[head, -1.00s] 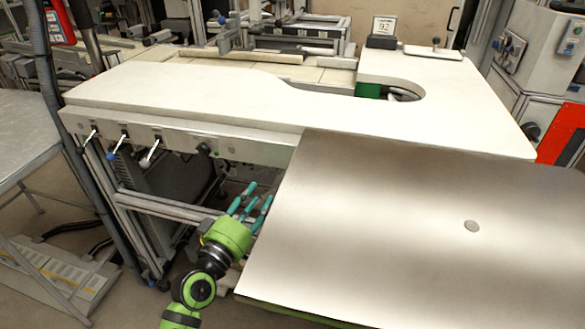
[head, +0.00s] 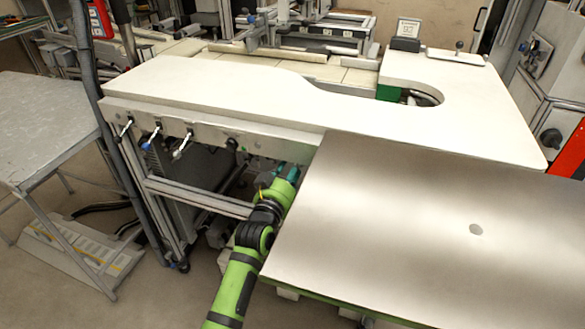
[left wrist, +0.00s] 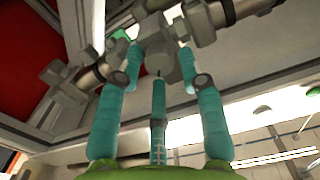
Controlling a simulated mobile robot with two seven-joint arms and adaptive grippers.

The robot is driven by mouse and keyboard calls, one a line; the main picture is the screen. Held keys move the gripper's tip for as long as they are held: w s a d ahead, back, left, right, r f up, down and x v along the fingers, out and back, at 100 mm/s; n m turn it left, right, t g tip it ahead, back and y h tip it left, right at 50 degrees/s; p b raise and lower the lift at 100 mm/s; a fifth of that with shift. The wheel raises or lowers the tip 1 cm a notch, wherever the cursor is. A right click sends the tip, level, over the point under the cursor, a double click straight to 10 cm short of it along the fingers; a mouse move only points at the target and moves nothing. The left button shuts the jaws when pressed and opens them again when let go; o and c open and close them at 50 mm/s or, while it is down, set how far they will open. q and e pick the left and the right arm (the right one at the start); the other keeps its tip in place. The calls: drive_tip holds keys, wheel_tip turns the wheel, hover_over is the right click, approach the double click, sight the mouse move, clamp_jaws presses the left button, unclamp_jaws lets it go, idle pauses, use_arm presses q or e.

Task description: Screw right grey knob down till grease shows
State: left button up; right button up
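My left gripper (head: 291,169) is under the white table's front edge in the head view, largely hidden by my wrist and the steel sheet. In the left wrist view its teal fingers (left wrist: 160,62) are spread apart, pointing up. A grey knob-like metal part (left wrist: 156,38) with shafts to both sides is between and just beyond the fingertips. I cannot tell whether any finger touches it, or whether it is the right grey knob. No grease can be made out. My right gripper is not in view.
A large steel sheet (head: 400,230) lies right of my arm. The white table (head: 250,95) has several levers and a black knob (head: 232,144) on its front beam. A grey side table (head: 40,125) stands left. Frame walls (left wrist: 45,110) surround the gripper closely.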

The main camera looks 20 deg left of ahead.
use_arm(q)
drive_tip(key=shift+w, duration=0.35)
clamp_jaws()
drive_tip(key=shift+r, duration=0.15)
idle(0.4)
